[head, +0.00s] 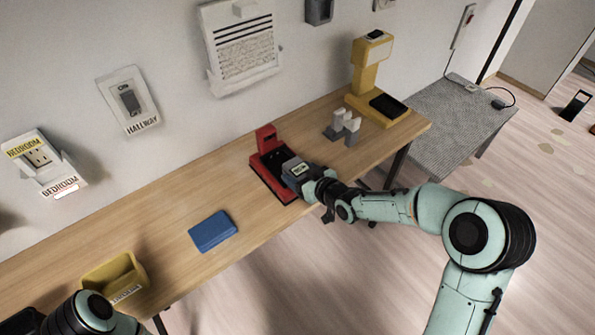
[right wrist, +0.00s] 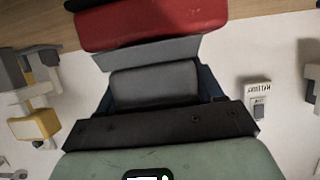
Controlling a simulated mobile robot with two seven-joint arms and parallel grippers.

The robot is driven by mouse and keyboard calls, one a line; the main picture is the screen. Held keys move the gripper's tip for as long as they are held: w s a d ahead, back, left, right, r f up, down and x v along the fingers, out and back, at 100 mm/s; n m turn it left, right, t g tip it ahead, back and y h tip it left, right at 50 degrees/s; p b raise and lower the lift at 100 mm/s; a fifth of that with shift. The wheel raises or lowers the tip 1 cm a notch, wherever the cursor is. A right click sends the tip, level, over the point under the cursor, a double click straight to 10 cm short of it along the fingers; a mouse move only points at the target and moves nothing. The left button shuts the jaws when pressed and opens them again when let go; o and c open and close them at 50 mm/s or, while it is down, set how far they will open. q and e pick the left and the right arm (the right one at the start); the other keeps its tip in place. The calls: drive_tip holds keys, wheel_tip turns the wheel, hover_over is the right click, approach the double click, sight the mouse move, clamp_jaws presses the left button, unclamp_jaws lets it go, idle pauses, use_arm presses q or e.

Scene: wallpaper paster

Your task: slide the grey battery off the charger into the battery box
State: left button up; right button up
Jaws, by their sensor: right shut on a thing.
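The red charger (head: 264,172) stands on the wooden table near its middle. The grey battery (head: 296,167), with a small pale label on top, is at the charger's right side, and my right gripper (head: 304,179) is shut on it. In the right wrist view the grey battery (right wrist: 155,83) sits between the jaws, close to the red charger (right wrist: 150,22); whether they are still joined is unclear. A yellow open bin (head: 115,277) with a front label, possibly the battery box, stands at the table's left; I cannot read the label surely. My left gripper is not in view.
A flat blue block (head: 213,231) lies between the charger and the yellow bin. Grey upright pieces (head: 343,127) and a yellow device (head: 370,85) stand at the back right. The wall has switches and a paper holder (head: 240,47). The tabletop around the blue block is clear.

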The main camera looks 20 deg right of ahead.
drive_tip(key=shift+s+d+r, duration=0.1)
drive_tip(key=shift+s+d, duration=0.1)
drive_tip(key=shift+s, duration=0.3)
drive_tip(key=shift+s+d, duration=0.15)
drive_tip(key=shift+s, duration=0.3)
drive_tip(key=shift+s+d, duration=0.25)
drive_tip(key=shift+s, duration=0.35)
drive_tip(key=shift+s+d, duration=0.2)
drive_tip(key=shift+s, duration=0.45)
drive_tip(key=shift+s+d, duration=0.25)
drive_tip(key=shift+s, duration=0.35)
